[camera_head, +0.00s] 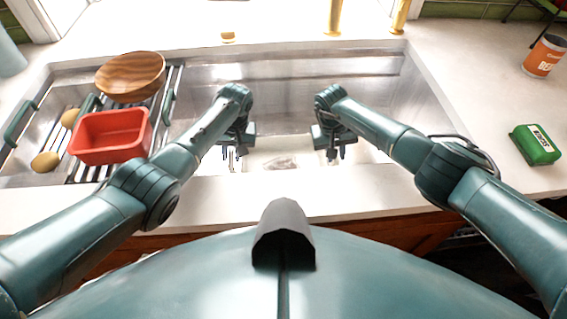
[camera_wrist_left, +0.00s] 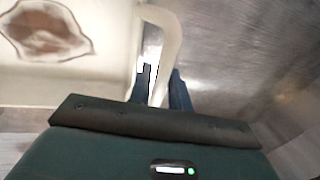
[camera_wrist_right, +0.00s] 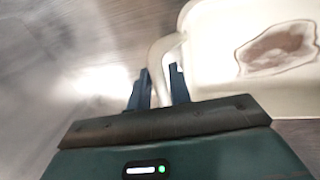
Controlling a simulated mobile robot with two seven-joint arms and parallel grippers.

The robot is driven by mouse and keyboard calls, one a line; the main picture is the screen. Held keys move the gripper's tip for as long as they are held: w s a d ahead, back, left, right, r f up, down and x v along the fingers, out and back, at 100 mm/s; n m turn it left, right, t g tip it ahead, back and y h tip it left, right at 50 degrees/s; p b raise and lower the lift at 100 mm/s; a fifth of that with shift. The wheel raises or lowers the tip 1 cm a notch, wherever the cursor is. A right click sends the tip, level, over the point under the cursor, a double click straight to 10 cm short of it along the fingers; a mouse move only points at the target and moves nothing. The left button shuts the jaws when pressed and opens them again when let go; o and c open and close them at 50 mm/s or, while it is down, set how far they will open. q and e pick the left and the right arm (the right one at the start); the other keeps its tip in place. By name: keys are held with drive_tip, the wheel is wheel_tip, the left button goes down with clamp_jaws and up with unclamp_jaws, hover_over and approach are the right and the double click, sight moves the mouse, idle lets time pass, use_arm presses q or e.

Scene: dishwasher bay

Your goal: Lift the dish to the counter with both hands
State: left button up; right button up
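The dish (camera_head: 262,142) is cream-white with a brown stain inside and sits low in the sink between my two grippers; my arms hide its ends. In the left wrist view its left handle (camera_wrist_left: 172,35) passes between the fingers of my left gripper (camera_wrist_left: 160,88), filling the narrow gap. In the right wrist view its other handle (camera_wrist_right: 157,58) runs between the fingers of my right gripper (camera_wrist_right: 158,88), also filling the gap. Both grippers look shut on the handles. I cannot tell whether the dish touches the sink floor.
A rack at the left holds a wooden bowl (camera_head: 130,76) and a red tub (camera_head: 110,137); two yellowish round things (camera_head: 45,161) lie beside it. A green sponge box (camera_head: 535,145) and an orange can (camera_head: 545,56) stand on the right counter. The front counter strip (camera_head: 300,188) is clear.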

use_arm(q)
clamp_jaws()
use_arm(e)
clamp_jaws()
use_arm(q)
drive_tip(key=shift+w+r, duration=0.1)
use_arm(e)
drive_tip(key=shift+r, duration=0.1)
idle(1.0)
